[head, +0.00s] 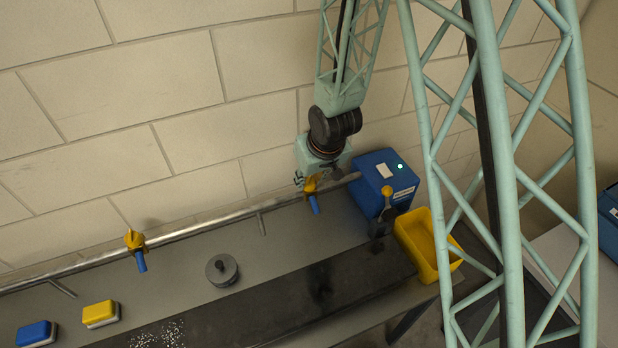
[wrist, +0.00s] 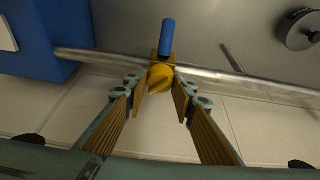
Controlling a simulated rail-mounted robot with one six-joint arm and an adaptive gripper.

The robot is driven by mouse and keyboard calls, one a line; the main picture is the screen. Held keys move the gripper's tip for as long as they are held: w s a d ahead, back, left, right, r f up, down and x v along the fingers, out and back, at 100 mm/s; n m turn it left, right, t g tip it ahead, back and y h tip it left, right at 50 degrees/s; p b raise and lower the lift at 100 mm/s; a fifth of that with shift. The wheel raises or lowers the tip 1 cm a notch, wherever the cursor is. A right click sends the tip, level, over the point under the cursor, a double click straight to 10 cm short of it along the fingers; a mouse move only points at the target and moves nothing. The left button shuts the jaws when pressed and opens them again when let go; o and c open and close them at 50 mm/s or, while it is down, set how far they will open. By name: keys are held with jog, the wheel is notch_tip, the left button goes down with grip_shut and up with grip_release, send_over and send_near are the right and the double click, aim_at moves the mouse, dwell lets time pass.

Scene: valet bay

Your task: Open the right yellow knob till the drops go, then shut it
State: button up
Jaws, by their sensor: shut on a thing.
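The right yellow knob (head: 310,187) sits on the metal pipe along the wall, with a blue spout (head: 314,204) pointing down from it. My gripper (head: 305,181) is at this knob. In the wrist view, the two padded fingers (wrist: 160,90) close on either side of the yellow knob (wrist: 160,77), and its blue spout (wrist: 168,38) shows beyond them. White drops (head: 160,333) speckle the left part of the dark strip (head: 250,312). Under the right spout the strip shows dark patches and no clear white drops. No stream is visible at the spout.
A second yellow knob (head: 135,240) sits further left on the pipe. A blue box (head: 372,190) with a green light stands right of my gripper, near a yellow bin (head: 416,246).

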jog(key=shift+d+r+n+y+p, duration=0.15)
jog(key=shift+n+y+p, duration=0.35)
jog(key=shift+n+p, duration=0.85)
dwell(0.6)
jog(key=shift+w+n+g+y, duration=0.1)
jog(key=shift+n+g+y, duration=0.35)
jog(key=shift+n, duration=1.1)
jog(key=shift+n+g+y, duration=0.15)
jog(key=shift+n+g, duration=0.5)
jog(key=shift+n, duration=0.85)
jog(key=o, duration=0.8)
jog(key=shift+o, duration=0.2)
jog(key=shift+d, duration=0.1)
jog(key=v, duration=1.1)
jog(key=shift+d+r, duration=0.2)
jog(key=shift+r, duration=0.15)
